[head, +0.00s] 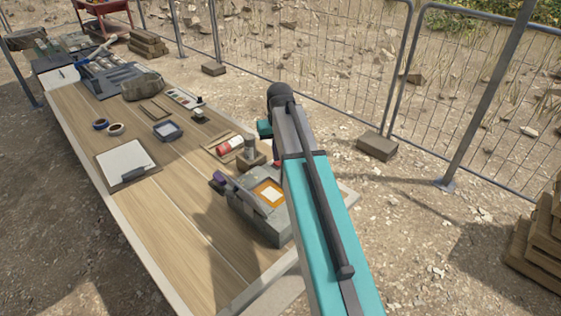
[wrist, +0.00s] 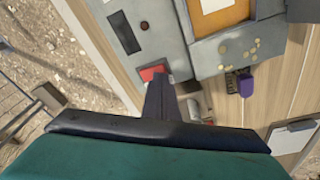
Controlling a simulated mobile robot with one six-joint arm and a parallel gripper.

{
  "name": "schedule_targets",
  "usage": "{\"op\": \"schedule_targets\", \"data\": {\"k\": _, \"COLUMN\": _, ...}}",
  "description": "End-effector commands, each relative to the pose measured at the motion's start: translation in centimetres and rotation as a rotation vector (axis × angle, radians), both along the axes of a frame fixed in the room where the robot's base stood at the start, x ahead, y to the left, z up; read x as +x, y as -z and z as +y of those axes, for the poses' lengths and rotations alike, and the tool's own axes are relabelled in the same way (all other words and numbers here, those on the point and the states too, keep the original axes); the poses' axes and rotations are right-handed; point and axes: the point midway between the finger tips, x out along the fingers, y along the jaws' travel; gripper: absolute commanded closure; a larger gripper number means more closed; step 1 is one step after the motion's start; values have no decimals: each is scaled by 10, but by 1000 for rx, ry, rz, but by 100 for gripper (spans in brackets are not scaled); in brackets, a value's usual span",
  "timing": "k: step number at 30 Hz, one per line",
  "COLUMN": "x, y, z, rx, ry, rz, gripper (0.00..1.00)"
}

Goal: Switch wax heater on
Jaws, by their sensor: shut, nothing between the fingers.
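The wax heater is a grey box (head: 262,222) at the near right end of the table, with an orange wax pan (head: 270,192) in its top. In the wrist view its grey top panel (wrist: 165,45) carries a dark slotted plate (wrist: 123,33) and a red rocker-like switch (wrist: 153,72). My gripper (wrist: 160,82) is shut and empty, its tip right at the red switch's near edge. I cannot tell whether it touches or presses it. In the head view my arm hides the gripper and most of the switch side.
A purple-handled tool (wrist: 247,85) lies beside the heater. A clipboard (head: 124,160), tape rolls (head: 115,129), a glass dish (head: 168,130) and a tray of red and white rolls (head: 231,145) are on the wooden table (head: 170,215). A wire fence (head: 330,60) stands behind.

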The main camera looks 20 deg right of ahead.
Motion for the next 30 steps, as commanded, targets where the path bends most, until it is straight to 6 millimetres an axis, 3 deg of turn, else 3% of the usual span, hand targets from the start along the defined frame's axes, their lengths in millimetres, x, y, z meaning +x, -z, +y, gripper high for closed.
{"op": "schedule_targets", "data": {"k": 30, "x": 0, "y": 6, "z": -1, "rx": 0, "ry": 1, "rz": 0, "gripper": 100}}
